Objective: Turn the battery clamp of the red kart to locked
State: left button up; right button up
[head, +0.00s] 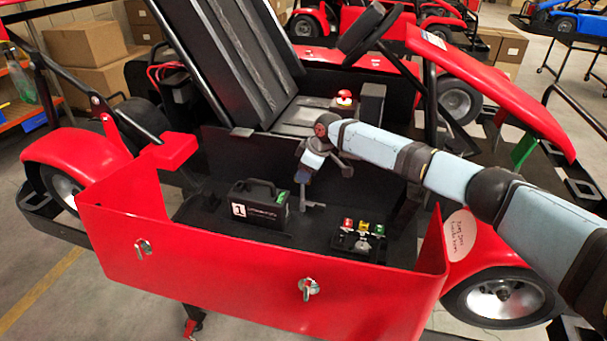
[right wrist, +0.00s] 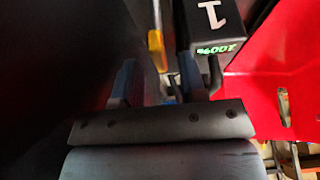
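The black battery (head: 258,210) stands upright in the tray of the red kart (head: 185,255), with a handle on top and a white 1 on its face. It also shows in the right wrist view (right wrist: 222,30), with a green reading. A dark grey lever-like part (head: 312,205) sits just right of the battery; I cannot tell for sure whether it is the clamp. My right gripper (head: 304,178) is above it, pointing down. In the right wrist view its blue fingers (right wrist: 157,80) are apart. A yellow-tipped part (right wrist: 156,48) shows beyond the gap between them. My left gripper is not in view.
Red, yellow and green switches or fuses (head: 363,228) sit right of the battery. The red front panel carries two silver latches (head: 308,288). The seat (head: 235,60) and steering wheel (head: 370,28) rise behind. Boxes (head: 88,45) stand at the back left.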

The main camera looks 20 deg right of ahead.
jog(key=shift+w+a+f, duration=0.2)
jog(key=shift+f, duration=0.45)
grip_shut()
